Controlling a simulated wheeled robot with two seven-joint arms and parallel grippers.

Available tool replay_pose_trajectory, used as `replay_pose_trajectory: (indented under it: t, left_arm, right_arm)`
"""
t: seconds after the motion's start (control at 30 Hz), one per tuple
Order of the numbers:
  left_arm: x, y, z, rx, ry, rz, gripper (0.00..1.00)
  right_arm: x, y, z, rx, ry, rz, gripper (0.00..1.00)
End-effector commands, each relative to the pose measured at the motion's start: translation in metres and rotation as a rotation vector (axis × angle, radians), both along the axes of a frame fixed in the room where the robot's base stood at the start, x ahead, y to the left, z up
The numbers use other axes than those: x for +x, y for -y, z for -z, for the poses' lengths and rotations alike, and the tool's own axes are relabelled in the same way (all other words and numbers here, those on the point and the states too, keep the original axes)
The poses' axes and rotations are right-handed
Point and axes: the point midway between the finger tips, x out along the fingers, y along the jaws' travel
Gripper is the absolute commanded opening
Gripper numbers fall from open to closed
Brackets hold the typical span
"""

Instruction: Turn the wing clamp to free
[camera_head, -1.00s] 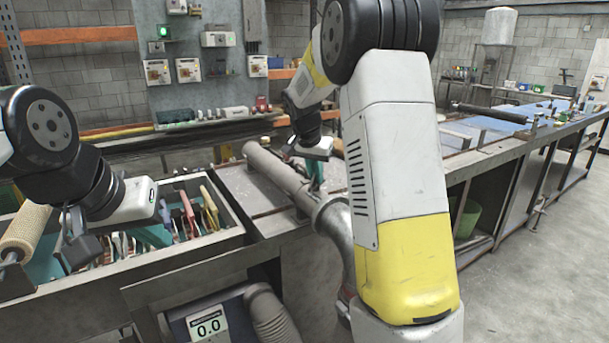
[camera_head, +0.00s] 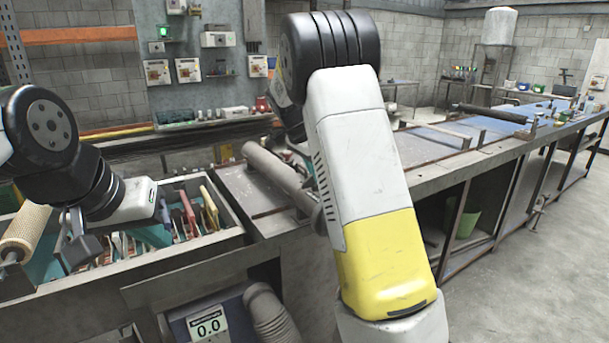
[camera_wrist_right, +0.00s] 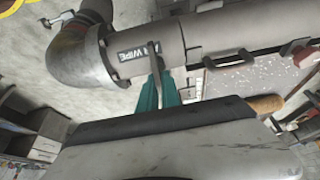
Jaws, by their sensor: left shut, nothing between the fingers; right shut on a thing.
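The grey pipe (camera_head: 276,175) lies along the bench in the head view. In the right wrist view the pipe (camera_wrist_right: 215,32) bears a label ending in "WIPE" beside a flange and elbow. A thin grey wing-like lever (camera_wrist_right: 156,58), which looks like the wing clamp, hangs below the pipe by the label. My right gripper (camera_wrist_right: 158,88) has its teal fingers shut on this lever; in the head view my right arm hides it. My left gripper (camera_head: 155,234) is shut and empty over the tool bin at the left.
The tool bin (camera_head: 236,226) holds several coloured-handled tools. A dark roller (camera_head: 492,113) lies on the bench further right. An orange-brown handle (camera_wrist_right: 265,103) shows near the right gripper.

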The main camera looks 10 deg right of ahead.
Motion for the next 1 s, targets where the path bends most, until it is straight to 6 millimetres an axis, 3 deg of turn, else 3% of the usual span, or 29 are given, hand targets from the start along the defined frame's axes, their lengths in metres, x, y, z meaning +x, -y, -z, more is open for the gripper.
replay_pose_trajectory:
  t: [0.4,0.53,0.87,1.0]
  left_arm:
    - [0.0,0.0,0.0,0.0,0.0,0.0,0.0]
    - [0.0,0.0,0.0,0.0,0.0,0.0,0.0]
    - [0.0,0.0,0.0,0.0,0.0,0.0,0.0]
    - [0.0,0.0,0.0,0.0,0.0,0.0,0.0]
  right_arm:
    - [0.0,-0.001,0.0,0.001,0.001,0.008,0.0]
    - [0.0,-0.001,0.0,0.001,0.001,0.008,0.29]
    - [0.0,-0.001,-0.001,0.001,0.0,0.007,0.29]
    - [-0.001,-0.006,-0.014,0.001,0.003,0.005,0.29]
